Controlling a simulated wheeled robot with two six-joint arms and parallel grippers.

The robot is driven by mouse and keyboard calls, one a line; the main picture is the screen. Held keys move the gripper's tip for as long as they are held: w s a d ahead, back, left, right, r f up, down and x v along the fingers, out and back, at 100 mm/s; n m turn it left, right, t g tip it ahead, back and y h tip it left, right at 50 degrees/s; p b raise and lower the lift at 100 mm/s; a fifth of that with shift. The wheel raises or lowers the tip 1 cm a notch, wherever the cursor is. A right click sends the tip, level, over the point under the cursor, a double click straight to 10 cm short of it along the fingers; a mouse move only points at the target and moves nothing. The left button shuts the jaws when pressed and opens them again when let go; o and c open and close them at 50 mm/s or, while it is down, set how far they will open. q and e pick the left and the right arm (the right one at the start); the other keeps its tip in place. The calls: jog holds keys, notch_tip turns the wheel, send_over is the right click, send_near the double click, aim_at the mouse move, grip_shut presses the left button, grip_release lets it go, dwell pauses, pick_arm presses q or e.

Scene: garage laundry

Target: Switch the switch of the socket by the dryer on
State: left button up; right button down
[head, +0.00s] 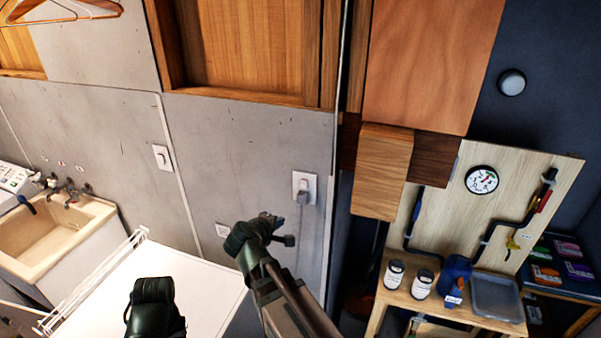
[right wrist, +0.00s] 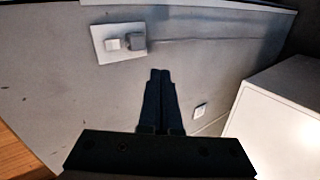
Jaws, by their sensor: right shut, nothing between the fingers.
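A white wall socket (head: 297,179) with a small switch and a grey plug (head: 303,198) in it is on the grey wall, right of and above the white-topped appliance (head: 190,280), probably the dryer. In the right wrist view the socket plate (right wrist: 108,54) shows the white switch (right wrist: 113,44) beside the plug. I cannot tell the switch's position. My right gripper (head: 287,240) is below the socket in the head view, shut and empty. Its closed fingertips (right wrist: 160,73) are apart from the plate, below and right of it in the wrist view. My left gripper is not in view.
Another switch plate (head: 161,158) is further left on the wall. A wire rack (head: 92,283) lies along the appliance's left edge, near a sink (head: 50,237). A bench with jars (head: 421,283) stands right.

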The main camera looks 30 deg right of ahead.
pick_arm(q)
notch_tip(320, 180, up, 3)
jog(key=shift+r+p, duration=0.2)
jog(key=shift+p, duration=0.85)
pick_arm(e)
jog(key=w+d+r+n+t+h, duration=0.1)
jog(key=d+r, duration=0.2)
jog(key=r, duration=0.3)
jog(key=shift+w+d, duration=0.15)
jog(key=shift+w, duration=0.15)
jog(key=b, duration=0.5)
send_near(303, 187)
jog(key=x, duration=0.5)
jog(key=shift+w+d+f, duration=0.15)
jog(key=shift+f, duration=0.15)
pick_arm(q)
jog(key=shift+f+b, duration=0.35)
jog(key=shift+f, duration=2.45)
pick_arm(e)
jog(key=shift+w+d+f, duration=0.15)
jog(key=shift+w+d, duration=0.2)
jog(key=shift+d, duration=0.15)
